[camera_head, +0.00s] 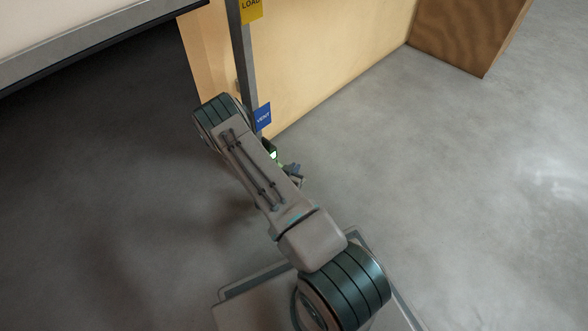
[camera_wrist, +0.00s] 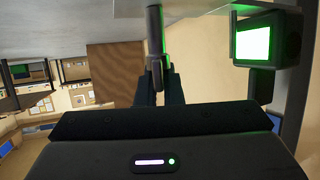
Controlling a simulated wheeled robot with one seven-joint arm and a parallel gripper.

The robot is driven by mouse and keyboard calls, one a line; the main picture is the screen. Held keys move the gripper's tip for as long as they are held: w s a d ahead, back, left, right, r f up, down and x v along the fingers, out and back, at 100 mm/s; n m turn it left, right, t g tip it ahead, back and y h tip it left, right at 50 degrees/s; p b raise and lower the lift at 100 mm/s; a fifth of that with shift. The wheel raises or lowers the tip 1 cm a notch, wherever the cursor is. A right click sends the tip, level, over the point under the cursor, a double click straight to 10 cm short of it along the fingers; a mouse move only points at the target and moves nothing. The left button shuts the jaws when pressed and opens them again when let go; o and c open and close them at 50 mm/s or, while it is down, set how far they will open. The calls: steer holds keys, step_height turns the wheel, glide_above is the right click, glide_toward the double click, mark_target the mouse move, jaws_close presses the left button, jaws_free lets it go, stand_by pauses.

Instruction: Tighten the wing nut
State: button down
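In the wrist view, a dark grey upright piece (camera_wrist: 155,40) hangs from a pale plate, with a rounded lower end and green light on its side. It looks like the wing nut with its stem, though its wings are not clear. My gripper (camera_wrist: 159,80) has its two dark fingers close together around or just in front of that lower end. I cannot tell whether they touch it. In the head view, my gripper (camera_head: 292,170) is small and partly hidden by my arm, low beside a grey post (camera_head: 246,60). The wing nut cannot be made out there.
A box with a bright green screen (camera_wrist: 265,45) is right of the fingers; its glow (camera_head: 273,155) shows by the post. The post carries a yellow LOAD sign (camera_head: 250,10) and a blue VENT sign (camera_head: 263,117). A wooden box (camera_head: 465,35) stands far right. The right floor is clear.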

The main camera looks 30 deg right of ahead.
steer(key=shift+a+f+g, duration=0.15)
steer(key=shift+g, duration=0.15)
steer(key=m+g+h, duration=0.1)
steer(key=m+g, duration=0.1)
steer(key=m, duration=0.1)
steer(key=shift+a+g+h, duration=0.1)
steer(key=shift+g+h, duration=0.2)
steer(key=shift+h, duration=0.1)
steer(key=m+g+h, duration=0.1)
steer(key=m+g, duration=0.3)
steer(key=g, duration=0.1)
steer(key=shift+f+m, duration=0.1)
steer(key=shift+m, duration=0.2)
steer(key=m+g, duration=0.4)
steer(key=g, duration=0.1)
steer(key=shift+y, duration=0.3)
steer(key=shift+m+g+y, duration=0.8)
steer(key=shift+m+g, duration=0.8)
steer(key=shift+m, duration=0.1)
